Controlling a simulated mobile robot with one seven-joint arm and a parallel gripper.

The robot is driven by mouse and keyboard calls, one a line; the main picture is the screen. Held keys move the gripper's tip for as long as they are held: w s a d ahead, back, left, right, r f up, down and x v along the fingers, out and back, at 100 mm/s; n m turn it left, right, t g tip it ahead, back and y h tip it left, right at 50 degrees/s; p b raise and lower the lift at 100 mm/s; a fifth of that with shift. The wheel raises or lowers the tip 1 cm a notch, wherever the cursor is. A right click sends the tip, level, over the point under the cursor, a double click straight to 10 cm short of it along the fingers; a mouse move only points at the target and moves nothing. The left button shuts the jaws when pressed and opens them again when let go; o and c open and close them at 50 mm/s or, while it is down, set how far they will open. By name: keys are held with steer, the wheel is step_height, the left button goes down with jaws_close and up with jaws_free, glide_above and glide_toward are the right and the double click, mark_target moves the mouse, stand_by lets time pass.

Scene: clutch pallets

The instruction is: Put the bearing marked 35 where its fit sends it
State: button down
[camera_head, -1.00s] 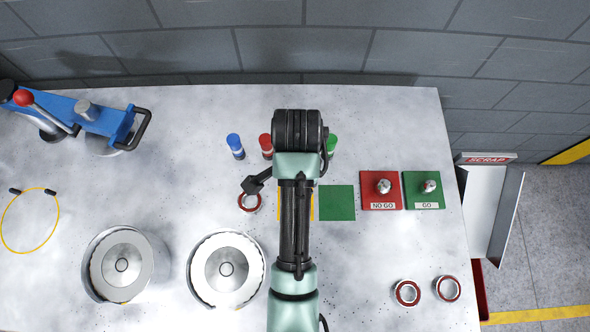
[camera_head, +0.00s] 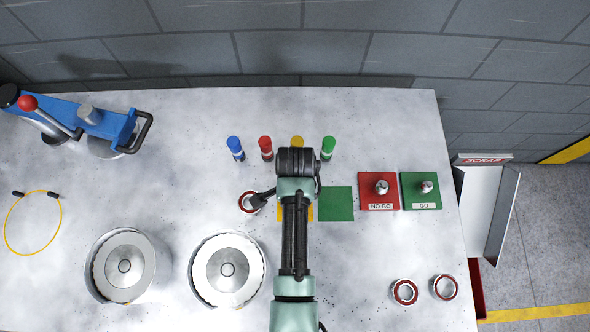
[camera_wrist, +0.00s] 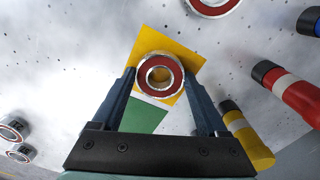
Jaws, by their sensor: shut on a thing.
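In the wrist view my gripper (camera_wrist: 160,88) is shut on a bearing (camera_wrist: 160,68) with a red seal and steel rings, one finger on each side. It is over the yellow square (camera_wrist: 142,45); I cannot tell whether it touches it. No marking on it is readable. A second red-sealed bearing (camera_head: 248,202) lies on the table left of the yellow square, also at the top of the wrist view (camera_wrist: 212,4). Two more bearings (camera_head: 405,292) (camera_head: 445,287) lie at the front right. In the head view my arm hides the held bearing and fingers.
The green square (camera_head: 336,204) adjoins the yellow one. Blue (camera_head: 235,148), red (camera_head: 266,148), yellow (camera_head: 297,142) and green (camera_head: 328,148) markers stand behind. NO GO (camera_head: 379,190) and GO (camera_head: 421,190) gauges are at right, the scrap chute (camera_head: 482,210) beyond. Two round housings (camera_head: 124,266) (camera_head: 228,270) stand front left.

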jaws_free()
steer(key=shift+f, duration=0.1)
step_height(320, 180, up, 12)
steer(key=w+r+n+t, duration=0.3)
steer(key=w+r+t, duration=0.3)
steer(key=w+r, duration=0.45)
steer(key=w+r+n+t, duration=0.2)
steer(key=w+r+t, duration=0.25)
steer(key=r, duration=0.75)
steer(key=w+r+n+t, duration=0.25)
steer(key=r+t, duration=0.25)
steer(key=r, duration=0.7)
steer(key=s+r+n+t, duration=0.2)
steer(key=s+r+t, duration=0.2)
steer(key=r, duration=0.5)
steer(key=s+r+n+t, duration=0.2)
steer(key=s+r+t, duration=0.2)
steer(key=r, duration=0.6)
steer(key=s+r+n+t, duration=0.2)
steer(key=s+r+t, duration=0.2)
steer(key=r, duration=0.6)
steer(key=shift+s+r+b, duration=0.25)
steer(key=shift+s+b, duration=0.1)
steer(key=shift+s, duration=0.45)
steer(key=shift+d, duration=0.1)
